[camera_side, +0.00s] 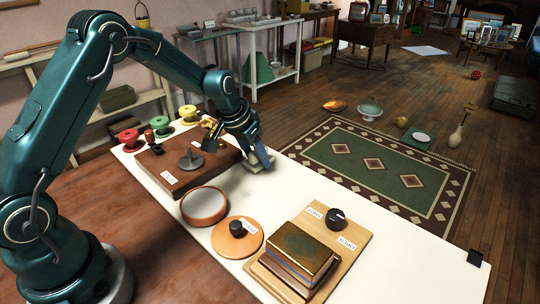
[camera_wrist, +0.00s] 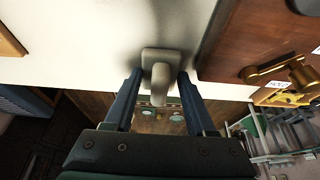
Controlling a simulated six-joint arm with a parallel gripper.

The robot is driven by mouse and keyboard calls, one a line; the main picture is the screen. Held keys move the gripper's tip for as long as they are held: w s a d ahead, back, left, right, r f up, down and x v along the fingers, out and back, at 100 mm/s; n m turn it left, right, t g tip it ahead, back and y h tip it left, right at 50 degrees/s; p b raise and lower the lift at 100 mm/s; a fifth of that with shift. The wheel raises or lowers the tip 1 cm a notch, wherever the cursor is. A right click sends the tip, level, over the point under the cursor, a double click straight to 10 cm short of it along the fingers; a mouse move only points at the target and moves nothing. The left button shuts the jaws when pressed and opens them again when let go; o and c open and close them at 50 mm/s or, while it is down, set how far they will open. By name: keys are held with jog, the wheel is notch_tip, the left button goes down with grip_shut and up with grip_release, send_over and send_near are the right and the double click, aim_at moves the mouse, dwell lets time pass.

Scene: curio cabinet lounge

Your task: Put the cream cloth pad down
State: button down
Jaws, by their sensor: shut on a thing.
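The cream cloth pad (camera_wrist: 163,56) is a pale grey-cream square block with a rounded grip standing up from it. In the wrist view it lies between the two blue fingers of my gripper (camera_wrist: 160,80), which is shut on its grip. In the side view the pad (camera_side: 260,163) shows under my gripper (camera_side: 262,153), low over the far edge of the white tabletop (camera_side: 360,230). The fingers partly hide it there. I cannot tell whether its underside touches the tabletop.
Bare tabletop lies right of the pad.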

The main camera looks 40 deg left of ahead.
jog(key=c, duration=0.5)
grip_release()
jog(key=shift+f, duration=0.1)
jog(key=v, duration=1.2)
jog(key=shift+t, duration=0.5)
jog(key=shift+s+d+r, duration=0.5)
jog(key=shift+s+d, duration=0.6)
jog(key=shift+s, duration=2.4)
jog(key=shift+s+d+r, duration=0.5)
jog(key=shift+s+d, duration=0.55)
jog(key=shift+s, duration=2.45)
jog(key=shift+s+d+r, duration=0.55)
jog(key=shift+s+d, duration=0.55)
jog(key=shift+s, duration=2.4)
